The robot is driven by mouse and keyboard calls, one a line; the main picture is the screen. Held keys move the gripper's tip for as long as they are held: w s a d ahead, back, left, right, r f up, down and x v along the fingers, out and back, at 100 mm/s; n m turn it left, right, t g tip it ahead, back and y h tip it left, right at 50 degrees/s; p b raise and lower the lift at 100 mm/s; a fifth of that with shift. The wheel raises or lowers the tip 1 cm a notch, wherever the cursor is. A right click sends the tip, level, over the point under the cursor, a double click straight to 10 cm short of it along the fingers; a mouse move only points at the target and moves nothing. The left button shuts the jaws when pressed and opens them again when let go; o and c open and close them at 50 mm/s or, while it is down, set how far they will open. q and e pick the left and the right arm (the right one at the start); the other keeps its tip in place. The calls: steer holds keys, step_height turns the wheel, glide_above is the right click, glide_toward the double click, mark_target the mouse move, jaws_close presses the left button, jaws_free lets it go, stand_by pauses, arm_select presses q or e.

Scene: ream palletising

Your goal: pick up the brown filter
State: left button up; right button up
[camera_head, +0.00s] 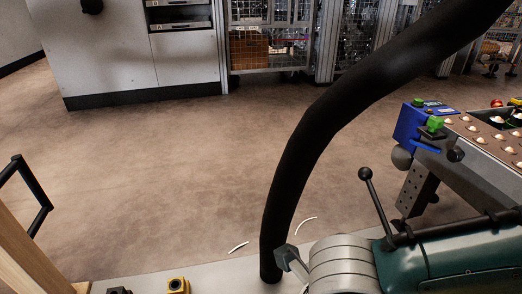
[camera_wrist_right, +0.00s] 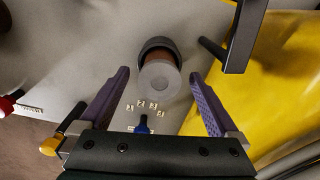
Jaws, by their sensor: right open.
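A short cylinder with a brown side, a dark collar and a round grey end, which looks like the brown filter (camera_wrist_right: 160,75), shows in the right wrist view. It stands out from a grey surface (camera_wrist_right: 100,50). My right gripper (camera_wrist_right: 158,74) has two purple fingers spread wide apart, one on each side of the filter in the picture. A gap shows between each finger and the filter, and nothing is held. I cannot tell how far the fingertips are from it in depth. Neither gripper nor the filter is visible in the head view.
In the right wrist view, a dark bar (camera_wrist_right: 243,35) stands at upper right over a yellow surface (camera_wrist_right: 275,85), and a blue knob (camera_wrist_right: 141,122) sits below the filter. In the head view, a thick black hose (camera_head: 305,150) rises beside a green machine (camera_head: 440,262). Open floor (camera_head: 150,160) lies left.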

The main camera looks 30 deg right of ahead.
steer(key=shift+f, duration=0.9)
steer(key=shift+r, duration=0.1)
jaws_close()
